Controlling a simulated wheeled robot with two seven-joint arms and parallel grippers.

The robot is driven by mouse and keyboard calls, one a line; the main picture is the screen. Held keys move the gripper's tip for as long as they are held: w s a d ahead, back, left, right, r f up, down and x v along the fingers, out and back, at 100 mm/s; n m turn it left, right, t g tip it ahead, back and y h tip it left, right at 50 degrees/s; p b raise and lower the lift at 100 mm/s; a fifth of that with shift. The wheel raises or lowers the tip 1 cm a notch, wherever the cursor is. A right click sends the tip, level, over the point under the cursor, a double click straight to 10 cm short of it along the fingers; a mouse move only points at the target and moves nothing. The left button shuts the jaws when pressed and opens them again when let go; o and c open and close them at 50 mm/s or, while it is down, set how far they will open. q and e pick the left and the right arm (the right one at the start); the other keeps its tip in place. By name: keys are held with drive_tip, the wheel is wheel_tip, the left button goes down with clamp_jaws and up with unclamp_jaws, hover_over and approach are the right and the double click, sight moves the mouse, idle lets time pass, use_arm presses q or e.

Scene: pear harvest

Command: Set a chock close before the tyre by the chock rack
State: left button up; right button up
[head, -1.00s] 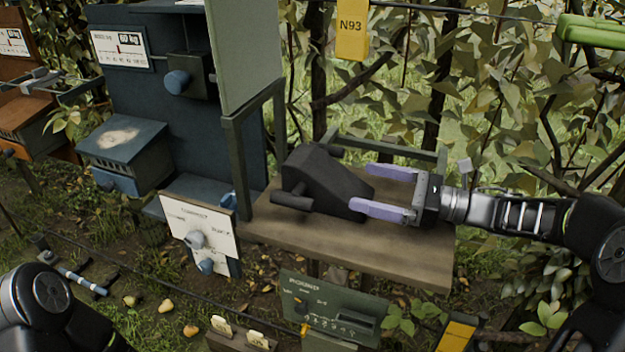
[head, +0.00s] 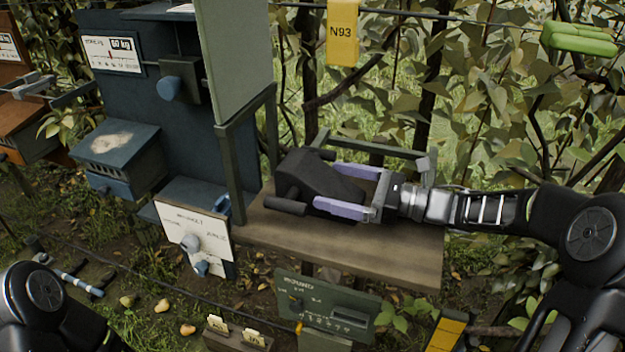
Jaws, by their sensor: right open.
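A black wedge-shaped chock (head: 309,178) with stubby round handles lies on the wooden shelf of a grey-green framed rack (head: 400,255). Its thin end points right. My right gripper (head: 328,187) reaches in from the right with its two purple fingers open, one on the far side and one on the near side of the chock's thin end. I cannot tell if the fingers touch it. My left arm shows only in part at the lower left, and its gripper is out of view. No tyre is in view.
A blue cabinet (head: 135,70) with a dial stands left of the rack, with a white panel (head: 192,237) below. A green panel (head: 327,308) stands in front of the shelf. A yellow N93 tag (head: 342,32) hangs above. Leafy branches fill the back right.

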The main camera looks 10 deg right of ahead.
drive_tip(key=x, duration=0.2)
drive_tip(key=shift+w+a, duration=0.15)
drive_tip(key=shift+a, duration=0.1)
drive_tip(key=shift+c, duration=0.2)
drive_tip(key=c, duration=2)
drive_tip(key=shift+o, duration=0.2)
drive_tip(key=shift+r, duration=0.15)
